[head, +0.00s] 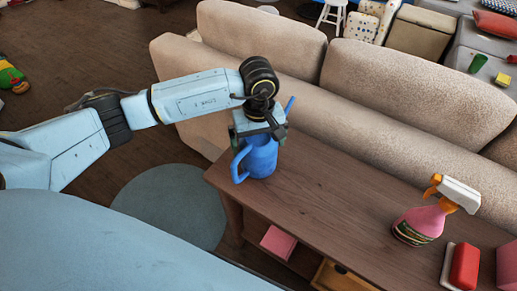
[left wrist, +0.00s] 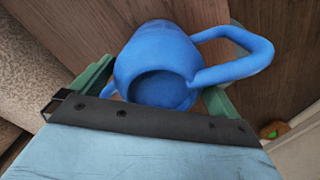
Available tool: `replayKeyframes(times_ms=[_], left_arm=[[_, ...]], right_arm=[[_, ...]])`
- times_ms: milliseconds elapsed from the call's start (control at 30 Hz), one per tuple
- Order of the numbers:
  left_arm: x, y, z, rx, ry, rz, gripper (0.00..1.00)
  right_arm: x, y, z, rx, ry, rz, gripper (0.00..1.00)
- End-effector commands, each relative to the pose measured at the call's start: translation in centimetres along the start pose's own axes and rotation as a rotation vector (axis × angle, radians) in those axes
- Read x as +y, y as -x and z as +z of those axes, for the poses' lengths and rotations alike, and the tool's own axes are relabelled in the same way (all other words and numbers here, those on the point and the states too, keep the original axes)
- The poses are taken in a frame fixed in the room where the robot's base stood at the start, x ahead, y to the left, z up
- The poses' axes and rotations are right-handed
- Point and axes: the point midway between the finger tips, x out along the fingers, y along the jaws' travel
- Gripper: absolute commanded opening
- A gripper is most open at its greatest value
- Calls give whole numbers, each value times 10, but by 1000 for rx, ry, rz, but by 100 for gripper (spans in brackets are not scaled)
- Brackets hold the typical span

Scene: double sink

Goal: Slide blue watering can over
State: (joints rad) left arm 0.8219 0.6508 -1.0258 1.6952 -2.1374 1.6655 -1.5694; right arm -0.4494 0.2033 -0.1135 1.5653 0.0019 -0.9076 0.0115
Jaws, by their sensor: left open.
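The blue watering can (head: 262,158) stands upright near the left end of the brown wooden table (head: 318,205). Its handle points toward the near left and its spout toward the far right. My left gripper (head: 259,128) is directly above it, pointing down, with its fingers around the can's upper part. In the left wrist view the can (left wrist: 158,60) lies between the two green fingers of the gripper (left wrist: 155,98), with its open top facing the camera and the handle to the right. The jaws are open; whether a finger touches the can is unclear. My right gripper is out of view.
A pink spray bottle (head: 420,222) with an orange and white head stands on the table's right part. A red and white block (head: 463,266) lies near the right edge. A beige sofa (head: 400,85) runs along the table's back. The table's middle is clear.

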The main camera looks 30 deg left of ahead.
Motion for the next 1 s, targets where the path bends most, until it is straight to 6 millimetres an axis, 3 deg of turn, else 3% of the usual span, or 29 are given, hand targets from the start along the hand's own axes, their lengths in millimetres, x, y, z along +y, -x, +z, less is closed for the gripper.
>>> replayKeyframes(times_ms=[200, 567, 1000], left_arm=[[0, -23, 0, 0, 1, 1, 100], [0, -26, 0, 0, 0, 1, 100], [0, -26, 0, 0, 0, 1, 47]], right_arm=[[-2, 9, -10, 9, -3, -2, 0], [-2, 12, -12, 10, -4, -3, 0], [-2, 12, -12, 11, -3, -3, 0]])
